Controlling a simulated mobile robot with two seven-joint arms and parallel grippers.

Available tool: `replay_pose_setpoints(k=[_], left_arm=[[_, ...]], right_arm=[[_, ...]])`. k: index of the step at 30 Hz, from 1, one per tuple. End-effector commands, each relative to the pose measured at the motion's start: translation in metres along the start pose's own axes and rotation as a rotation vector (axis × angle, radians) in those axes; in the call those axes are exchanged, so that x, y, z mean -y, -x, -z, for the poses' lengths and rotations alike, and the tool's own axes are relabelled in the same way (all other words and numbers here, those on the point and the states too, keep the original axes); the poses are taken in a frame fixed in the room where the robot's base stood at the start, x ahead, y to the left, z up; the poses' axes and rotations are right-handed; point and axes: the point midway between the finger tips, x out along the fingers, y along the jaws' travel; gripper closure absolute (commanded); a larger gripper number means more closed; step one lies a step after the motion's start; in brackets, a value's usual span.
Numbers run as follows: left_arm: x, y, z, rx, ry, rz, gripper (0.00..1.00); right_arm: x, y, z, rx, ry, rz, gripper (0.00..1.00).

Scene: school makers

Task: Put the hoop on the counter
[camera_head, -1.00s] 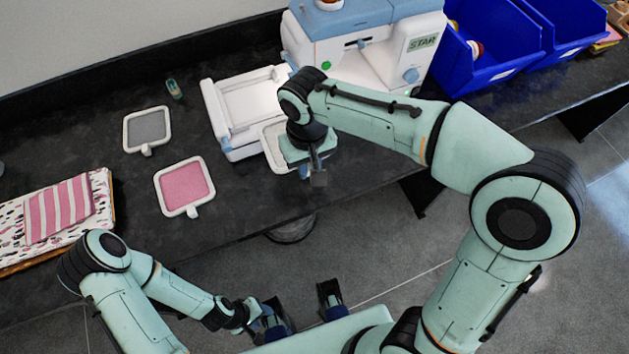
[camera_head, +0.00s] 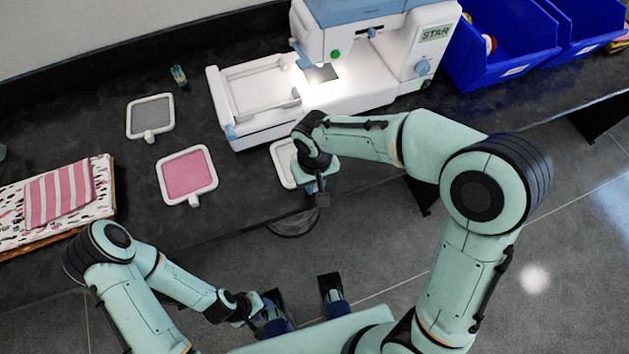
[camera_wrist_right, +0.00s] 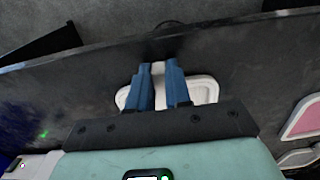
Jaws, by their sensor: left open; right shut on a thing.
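A white-framed hoop (camera_head: 282,163) is over the counter's front edge, partly hidden by my right gripper. In the right wrist view the hoop (camera_wrist_right: 205,90) has its white tab between the blue fingers. My right gripper (camera_head: 320,188) is shut on it; its fingers also show in the right wrist view (camera_wrist_right: 158,72). I cannot tell whether the hoop touches the dark counter (camera_head: 240,190). My left gripper (camera_head: 303,300) is low in front of the counter, open and apart from the objects.
A white sewing machine (camera_head: 350,95) stands behind the hoop. A grey hoop (camera_head: 150,116) and a pink hoop (camera_head: 187,175) lie to the left. A striped cloth (camera_head: 60,195) lies at far left. Blue bins (camera_head: 500,55) stand at right.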

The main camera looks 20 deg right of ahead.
Motion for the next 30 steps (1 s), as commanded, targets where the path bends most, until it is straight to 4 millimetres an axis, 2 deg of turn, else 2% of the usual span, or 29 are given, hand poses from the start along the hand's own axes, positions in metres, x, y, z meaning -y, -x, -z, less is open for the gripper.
replay_pose_setpoints(k=[5,6,8,9,17,20,23,30], left_arm=[[0.001,-0.002,0.001,-0.002,0.0,0.0,0.51],[0.001,-0.002,0.001,-0.004,0.0,-0.001,0.51],[0.0,-0.002,0.001,-0.003,0.0,-0.001,0.51],[0.0,-0.002,0.001,-0.003,0.0,-0.001,0.51],[0.0,-0.001,0.001,-0.003,0.0,-0.001,0.51],[0.0,0.001,0.0,0.001,0.0,0.0,0.51],[-0.001,0.003,-0.001,0.002,0.0,0.001,0.51],[-0.002,0.009,-0.004,0.011,0.001,0.003,0.51]], right_arm=[[0.0,-0.003,0.0,0.0,0.0,0.0,1.0],[0.0,-0.004,0.0,0.0,0.0,0.0,0.78],[0.0,-0.003,0.0,0.0,0.0,0.0,0.59],[0.0,-0.003,0.0,0.0,0.0,0.0,0.56],[0.0,-0.002,0.0,0.0,0.0,0.0,0.56],[0.0,0.004,0.001,-0.002,0.0,0.001,0.56],[0.0,0.018,0.001,-0.004,0.0,0.001,0.56],[0.0,0.071,0.001,-0.006,0.0,0.002,0.56]])
